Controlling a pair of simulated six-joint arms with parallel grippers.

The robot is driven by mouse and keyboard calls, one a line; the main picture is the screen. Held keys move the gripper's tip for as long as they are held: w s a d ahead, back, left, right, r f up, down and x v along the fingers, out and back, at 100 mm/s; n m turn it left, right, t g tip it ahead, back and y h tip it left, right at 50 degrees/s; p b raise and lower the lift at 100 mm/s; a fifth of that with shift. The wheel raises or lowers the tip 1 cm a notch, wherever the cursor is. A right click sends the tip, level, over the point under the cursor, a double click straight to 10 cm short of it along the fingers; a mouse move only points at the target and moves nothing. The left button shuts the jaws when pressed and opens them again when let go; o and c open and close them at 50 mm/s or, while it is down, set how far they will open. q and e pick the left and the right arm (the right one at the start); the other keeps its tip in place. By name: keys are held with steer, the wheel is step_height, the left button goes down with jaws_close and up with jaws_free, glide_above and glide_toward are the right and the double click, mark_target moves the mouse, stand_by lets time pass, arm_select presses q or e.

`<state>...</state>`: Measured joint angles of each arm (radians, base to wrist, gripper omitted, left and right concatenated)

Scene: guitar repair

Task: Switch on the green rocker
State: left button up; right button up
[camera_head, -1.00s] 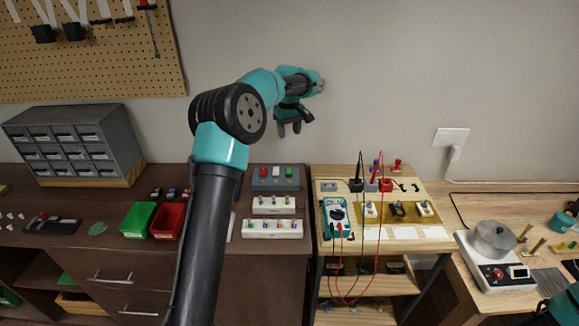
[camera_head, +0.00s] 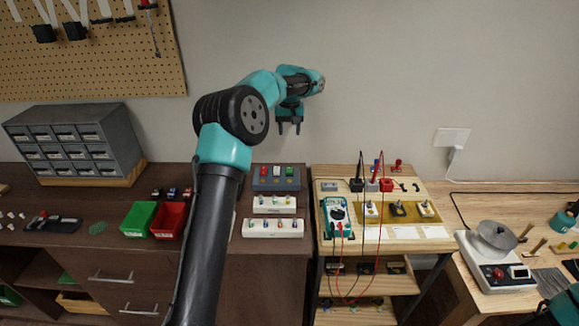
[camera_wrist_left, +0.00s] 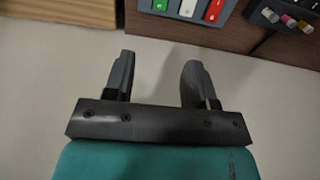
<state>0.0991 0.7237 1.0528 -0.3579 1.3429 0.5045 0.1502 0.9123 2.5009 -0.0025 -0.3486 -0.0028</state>
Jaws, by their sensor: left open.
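The green rocker (camera_head: 290,172) sits at the right end of a blue-grey switch panel (camera_head: 275,184) on the dark bench, beside a white and a red rocker. In the left wrist view the green rocker (camera_wrist_left: 160,5) is at the top edge, partly cut off, with the white and red rockers to its right. I cannot tell its on or off position. My left gripper (camera_head: 289,131) is open and empty, fingers pointing down, in front of the wall above the panel and apart from it. It also shows in the left wrist view (camera_wrist_left: 158,75). My right gripper is out of view.
Two white strips (camera_head: 273,228) with small coloured parts lie in front of the panel. Green (camera_head: 138,219) and red (camera_head: 169,220) bins stand to the left. A multimeter (camera_head: 337,215) with leads lies on the lighter bench to the right. The space above the panel is clear.

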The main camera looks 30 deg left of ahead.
mark_target(289, 169)
arm_select(q)
step_height(289, 169, down, 16)
steer(key=shift+f, duration=0.1)
stand_by(0.5)
steer(key=shift+c, duration=0.4)
steer(key=c, duration=0.8)
steer(key=shift+c, duration=0.2)
steer(key=shift+s+d+r+t+y, duration=0.15)
steer(key=shift+t+y, duration=0.25)
steer(key=shift+t, duration=0.35)
steer(key=shift+s+r+t+y, duration=0.15)
steer(key=shift+t+y, duration=0.25)
steer(key=shift+t, duration=0.35)
steer(key=shift+f, duration=0.1)
steer(key=o, duration=0.9)
